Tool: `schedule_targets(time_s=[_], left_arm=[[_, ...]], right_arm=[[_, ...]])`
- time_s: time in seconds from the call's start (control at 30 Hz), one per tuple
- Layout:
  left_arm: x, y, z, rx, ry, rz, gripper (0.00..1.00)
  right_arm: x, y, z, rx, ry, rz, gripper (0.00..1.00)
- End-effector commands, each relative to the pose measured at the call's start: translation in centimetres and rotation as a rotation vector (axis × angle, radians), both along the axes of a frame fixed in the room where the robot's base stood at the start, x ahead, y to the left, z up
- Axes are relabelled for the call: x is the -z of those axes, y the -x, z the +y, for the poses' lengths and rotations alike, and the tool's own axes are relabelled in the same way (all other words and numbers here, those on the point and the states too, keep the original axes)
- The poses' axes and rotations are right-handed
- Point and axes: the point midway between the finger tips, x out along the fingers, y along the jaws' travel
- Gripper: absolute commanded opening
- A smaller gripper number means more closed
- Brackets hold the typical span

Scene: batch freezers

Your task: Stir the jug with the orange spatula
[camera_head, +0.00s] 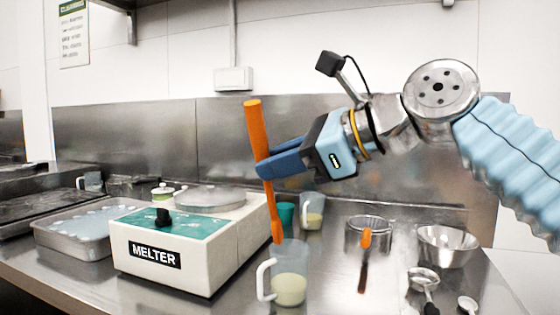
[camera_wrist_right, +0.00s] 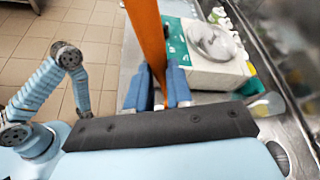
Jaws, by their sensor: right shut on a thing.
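My right gripper (camera_head: 262,168) is shut on the handle of the orange spatula (camera_head: 255,128). The spatula is nearly upright, with its lower end leaning a little right. That end shows at the back rim of the clear jug (camera_head: 272,262); I cannot tell whether it is inside or just above. The jug stands at the counter's front, handle to the left, with pale yellow contents low in it. In the right wrist view, the spatula (camera_wrist_right: 148,35) runs between the blue fingers (camera_wrist_right: 166,92). My left gripper is not in view.
The white melter (camera_head: 190,262) stands left of the jug. Behind the jug are a teal cup (camera_head: 286,216) and another clear jug (camera_head: 313,205). To the right are an orange-tipped utensil (camera_head: 366,238), a clear container (camera_head: 352,236), a metal bowl (camera_head: 447,248) and measuring spoons (camera_head: 424,278).

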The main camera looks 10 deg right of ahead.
Motion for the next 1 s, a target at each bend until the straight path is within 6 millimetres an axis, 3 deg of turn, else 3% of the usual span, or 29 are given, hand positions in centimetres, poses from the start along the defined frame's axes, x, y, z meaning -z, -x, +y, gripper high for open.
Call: schedule_targets(time_s=[0.27, 0.7, 1.0], left_arm=[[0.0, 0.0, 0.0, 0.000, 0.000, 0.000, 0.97], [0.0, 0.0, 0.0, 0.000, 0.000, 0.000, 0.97], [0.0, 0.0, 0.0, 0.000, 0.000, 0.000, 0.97]], right_arm=[[-0.2, 0.0, 0.0, -0.001, 0.000, -0.001, 0.00], [-4.6, 0.0, 0.2, -0.006, 0.000, -0.004, 0.00], [-5.0, 0.0, 0.0, 0.001, 0.000, -0.001, 0.00]])
